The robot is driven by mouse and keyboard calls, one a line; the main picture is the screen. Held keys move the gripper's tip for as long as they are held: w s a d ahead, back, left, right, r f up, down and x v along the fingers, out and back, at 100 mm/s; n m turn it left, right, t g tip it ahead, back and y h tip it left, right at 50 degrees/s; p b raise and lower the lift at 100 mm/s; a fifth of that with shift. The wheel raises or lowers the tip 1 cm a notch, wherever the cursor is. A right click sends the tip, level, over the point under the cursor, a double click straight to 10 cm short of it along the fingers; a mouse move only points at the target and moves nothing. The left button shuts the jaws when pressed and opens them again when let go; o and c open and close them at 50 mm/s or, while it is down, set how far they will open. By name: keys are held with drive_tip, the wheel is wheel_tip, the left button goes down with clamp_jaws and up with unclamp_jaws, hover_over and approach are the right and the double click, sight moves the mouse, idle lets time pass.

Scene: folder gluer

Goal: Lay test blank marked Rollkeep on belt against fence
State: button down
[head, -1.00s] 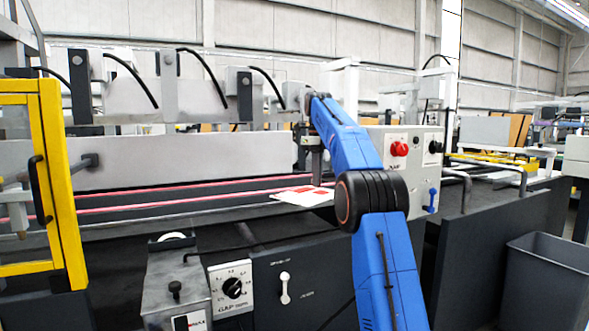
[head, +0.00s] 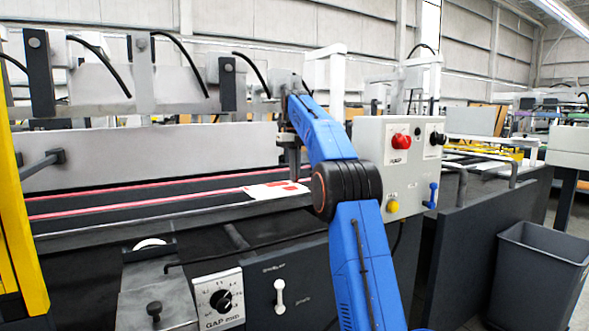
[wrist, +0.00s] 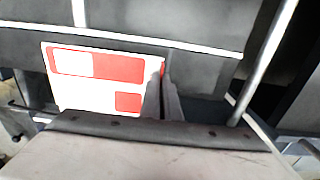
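A flat white blank with red panels (head: 270,191) is held over the front edge of the machine's belt bed, beside the red-lined belts (head: 130,205). It also shows in the wrist view (wrist: 90,92), left of the fingers; no name on it is legible. My gripper (wrist: 162,85) has its two fingers close together at the blank's right edge and looks shut on it. In the head view my gripper (head: 294,168) is partly hidden by my blue arm. I cannot tell whether the blank touches the bed. A long grey plate (head: 150,155) runs behind the belts.
A control box (head: 398,150) with a red knob stands just right of my arm. Black hoses and brackets (head: 145,80) hang above the bed. A yellow guard frame (head: 15,220) is at the left, a grey bin (head: 535,270) at the right. The belts left of the blank are clear.

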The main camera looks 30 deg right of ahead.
drive_tip(key=shift+f, duration=3.5)
drive_tip(key=shift+w, duration=0.45)
drive_tip(key=c, duration=2.4)
unclamp_jaws()
drive_tip(key=shift+c, duration=0.2)
drive_tip(key=o, duration=0.5)
wheel_tip(320, 180, up, 7)
drive_tip(key=shift+r, duration=0.2)
